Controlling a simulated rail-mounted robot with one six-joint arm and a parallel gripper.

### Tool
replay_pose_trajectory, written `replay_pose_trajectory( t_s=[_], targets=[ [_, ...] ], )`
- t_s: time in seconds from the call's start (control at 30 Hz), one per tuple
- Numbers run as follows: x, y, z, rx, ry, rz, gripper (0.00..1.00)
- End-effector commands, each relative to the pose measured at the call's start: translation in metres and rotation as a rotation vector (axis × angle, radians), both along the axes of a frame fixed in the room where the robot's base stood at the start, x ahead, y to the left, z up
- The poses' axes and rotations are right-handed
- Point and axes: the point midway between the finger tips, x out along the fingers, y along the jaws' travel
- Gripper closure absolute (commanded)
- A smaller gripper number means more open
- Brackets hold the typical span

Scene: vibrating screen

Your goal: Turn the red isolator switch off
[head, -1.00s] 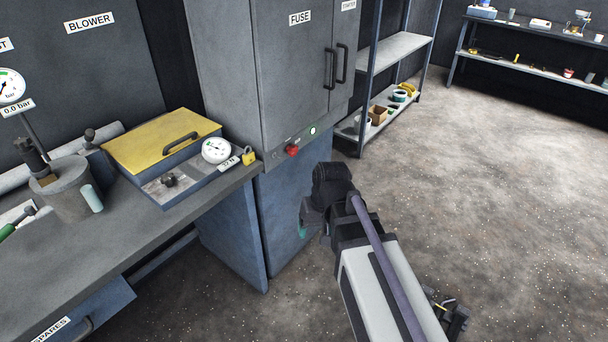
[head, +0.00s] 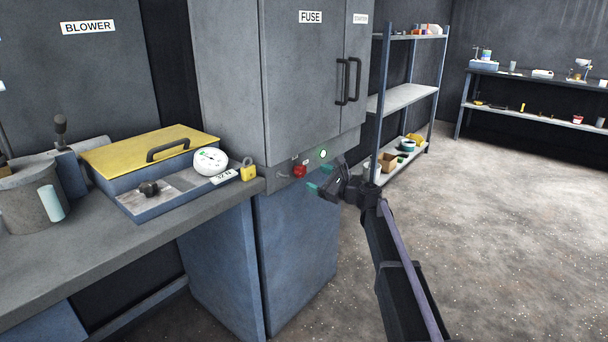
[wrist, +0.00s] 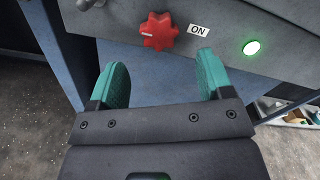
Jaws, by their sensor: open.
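The red isolator switch (head: 299,171) is a lobed knob on the strip under the FUSE cabinet doors. In the wrist view the switch (wrist: 159,31) shows a pale mark on its left side, with an ON label (wrist: 199,30) just right of it. My gripper (head: 316,177) is in front of the cabinet, close to the switch and a little to its lower right. In the wrist view my gripper (wrist: 162,84) is open and empty. Its two teal fingers are spread below the knob, apart from it.
A lit green lamp (wrist: 252,47) sits right of the ON label. A shelf rack (head: 399,99) stands to the right. The floor there is clear.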

Motion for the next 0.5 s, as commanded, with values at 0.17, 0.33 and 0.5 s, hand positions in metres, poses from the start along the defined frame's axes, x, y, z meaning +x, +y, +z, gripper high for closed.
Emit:
replay_pose_trajectory(
  t_s=[0.17, 0.33, 0.5],
  targets=[
    [0.026, 0.036, 0.0, -0.001, -0.001, 0.002, 0.27],
    [0.039, 0.056, 0.0, -0.001, -0.001, 0.001, 0.27],
    [0.04, 0.06, 0.0, -0.001, -0.001, 0.001, 0.27]
  ],
)
